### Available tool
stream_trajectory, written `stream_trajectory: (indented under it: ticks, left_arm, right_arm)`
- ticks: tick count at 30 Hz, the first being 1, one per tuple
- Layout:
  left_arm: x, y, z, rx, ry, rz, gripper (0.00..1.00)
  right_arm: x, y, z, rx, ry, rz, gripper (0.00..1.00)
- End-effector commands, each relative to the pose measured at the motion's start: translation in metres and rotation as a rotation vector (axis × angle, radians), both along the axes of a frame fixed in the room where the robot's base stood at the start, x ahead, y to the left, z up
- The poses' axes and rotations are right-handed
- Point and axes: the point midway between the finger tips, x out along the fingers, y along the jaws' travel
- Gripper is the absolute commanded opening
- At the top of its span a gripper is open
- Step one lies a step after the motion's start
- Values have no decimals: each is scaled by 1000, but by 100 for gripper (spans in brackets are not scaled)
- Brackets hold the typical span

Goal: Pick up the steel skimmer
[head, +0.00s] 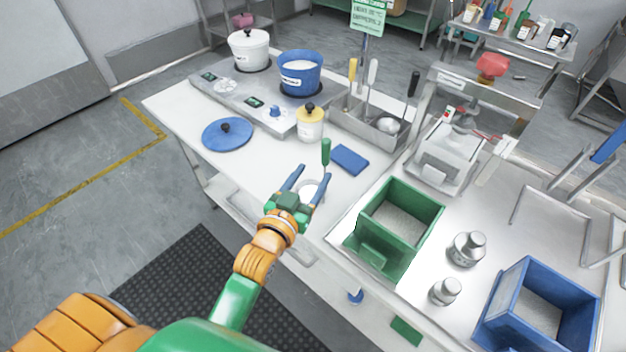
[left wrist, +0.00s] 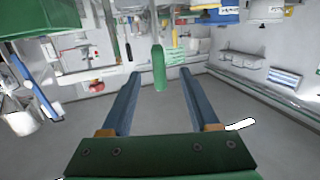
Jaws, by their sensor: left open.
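In the left wrist view, the green handle (left wrist: 158,68) shows between and beyond the fingertips of my left gripper (left wrist: 159,76). I see no contact between fingers and handle. My right gripper is out of view.
A blue pad (head: 349,160) lies just right of the handle. A green bin (head: 430,212) stands to the right of my gripper. A steel rack (head: 352,124) with several utensils is behind. A blue lid (head: 227,134) lies at left.

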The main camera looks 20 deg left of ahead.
Motion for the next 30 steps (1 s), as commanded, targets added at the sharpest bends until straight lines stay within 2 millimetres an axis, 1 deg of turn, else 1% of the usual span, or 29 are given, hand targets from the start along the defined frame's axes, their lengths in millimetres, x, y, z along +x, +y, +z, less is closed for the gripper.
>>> stream_trajectory:
  ticks: [1,3,4,8,11,12,15,22,28,29,30]
  left_arm:
    - [3,1,17,-5,-53,5,61]
    - [8,2,28,-8,-89,7,61]
    - [12,1,30,-8,-94,8,61]
    - [33,-1,32,-8,-93,8,61]
    - [52,-6,34,-8,-91,7,61]
    - [60,-6,32,-8,-90,7,61]
    - [72,-7,30,-7,-90,6,61]
    - [74,-7,29,-7,-88,6,61]
    - [74,-7,29,-7,-88,6,7]
    - [74,-7,29,-7,-88,6,0]
    - [74,-7,29,-7,-88,6,0]
  right_arm:
    - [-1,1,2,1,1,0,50]
    - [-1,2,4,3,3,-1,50]
    - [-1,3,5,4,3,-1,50]
    - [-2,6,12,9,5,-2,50]
    - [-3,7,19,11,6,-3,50]
    - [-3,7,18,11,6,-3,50]
    - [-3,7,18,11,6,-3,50]
    - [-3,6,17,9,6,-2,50]
    - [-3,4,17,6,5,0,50]
    - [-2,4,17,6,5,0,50]
    - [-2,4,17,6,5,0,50]
